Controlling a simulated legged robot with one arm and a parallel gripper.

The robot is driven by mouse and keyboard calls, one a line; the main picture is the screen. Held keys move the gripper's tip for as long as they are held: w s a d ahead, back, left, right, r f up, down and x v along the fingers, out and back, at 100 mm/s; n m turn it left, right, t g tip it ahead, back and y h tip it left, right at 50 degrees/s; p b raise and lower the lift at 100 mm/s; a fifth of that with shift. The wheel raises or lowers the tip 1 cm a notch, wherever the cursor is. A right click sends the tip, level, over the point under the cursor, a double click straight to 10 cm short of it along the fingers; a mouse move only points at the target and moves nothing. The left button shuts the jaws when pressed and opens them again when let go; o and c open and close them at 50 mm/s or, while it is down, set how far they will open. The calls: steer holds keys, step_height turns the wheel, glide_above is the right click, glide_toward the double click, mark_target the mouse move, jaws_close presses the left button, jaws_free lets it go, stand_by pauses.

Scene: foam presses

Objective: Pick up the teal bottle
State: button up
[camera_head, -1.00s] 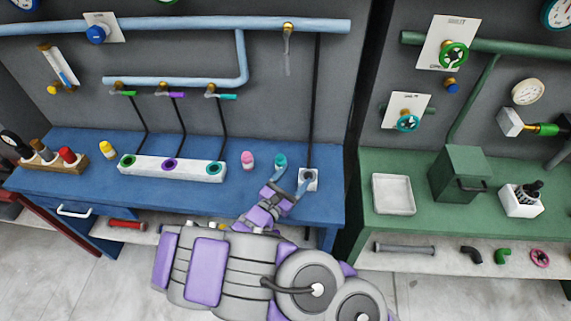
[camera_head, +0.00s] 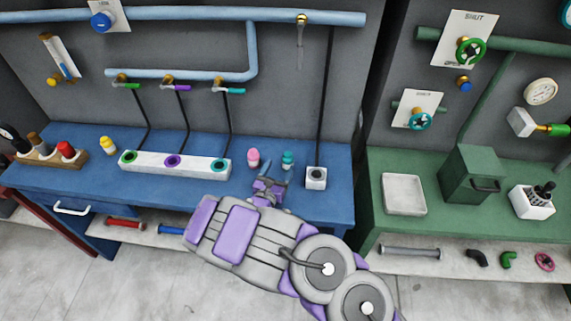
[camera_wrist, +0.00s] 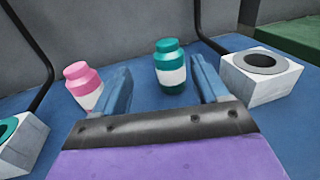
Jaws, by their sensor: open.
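The teal bottle (camera_head: 288,160) stands upright on the blue bench, with a white band round its middle. In the wrist view the teal bottle (camera_wrist: 170,66) shows ahead, between the lines of my two fingers but nearer the right one. My gripper (camera_wrist: 160,82) is open and empty, with its blue fingers apart. In the head view my gripper (camera_head: 270,178) is low over the bench, in front of the bottle. No finger appears to touch the bottle.
A pink bottle (camera_wrist: 82,84) stands left of the teal one, close to my left finger. A white block with a round hole (camera_wrist: 260,72) is at the right. A long white holder (camera_head: 175,166) lies further left. The wall is behind.

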mark_target(289, 164)
steer(key=shift+w, duration=0.4)
steer(key=w+d, duration=0.1)
steer(key=w+d+b, duration=0.1)
steer(key=d, duration=0.1)
steer(key=shift+w+f, duration=0.3)
steer(key=shift+w, duration=0.05)
steer(key=shift+b+x, duration=0.5)
steer(key=shift+x, duration=0.55)
steer(key=shift+w+a, duration=0.25)
steer(key=shift+a, duration=0.55)
steer(key=shift+d+r, duration=0.1)
steer(key=shift+d, duration=0.6)
steer(key=c, duration=0.6)
steer(key=shift+a, duration=0.45)
steer(key=c, duration=0.5)
